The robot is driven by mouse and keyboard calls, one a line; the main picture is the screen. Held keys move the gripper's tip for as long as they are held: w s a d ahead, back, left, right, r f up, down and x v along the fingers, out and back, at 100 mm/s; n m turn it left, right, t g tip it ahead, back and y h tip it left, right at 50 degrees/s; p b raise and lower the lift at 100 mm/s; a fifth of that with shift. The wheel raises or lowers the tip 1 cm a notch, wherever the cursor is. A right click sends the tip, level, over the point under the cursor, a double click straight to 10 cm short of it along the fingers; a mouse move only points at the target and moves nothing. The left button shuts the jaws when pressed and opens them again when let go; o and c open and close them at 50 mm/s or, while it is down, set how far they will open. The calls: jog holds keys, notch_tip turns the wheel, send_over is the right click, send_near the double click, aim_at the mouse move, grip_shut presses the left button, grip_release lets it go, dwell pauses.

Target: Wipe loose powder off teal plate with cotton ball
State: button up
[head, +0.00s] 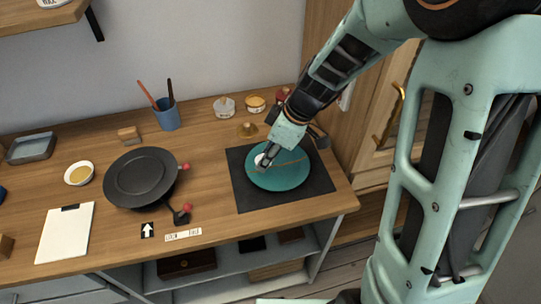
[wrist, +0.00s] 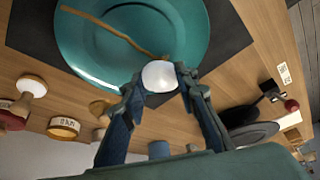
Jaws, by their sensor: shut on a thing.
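The teal plate (head: 283,181) lies on a dark mat (head: 318,188) at the right of the bench; it also fills the top of the wrist view (wrist: 185,25). A gold-brown line (wrist: 112,30) crosses the plate; I cannot tell loose powder apart from it. My gripper (head: 264,161) is over the plate's left part, shut on a white cotton ball (wrist: 160,76). The ball also shows in the head view (head: 259,159). It overlaps the plate's rim area in the wrist view; whether it touches the surface is unclear.
Small jars (head: 224,106) and a gold cone-shaped thing (head: 248,130) stand behind the mat. A blue cup (head: 167,116) holds brushes. A black round pan-like stand (head: 141,178), a bowl (head: 80,173) and a clipboard (head: 66,233) are to the left. Bare wood separates stand and mat.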

jog(key=shift+f+b, duration=0.85)
jog(key=shift+b, duration=0.3)
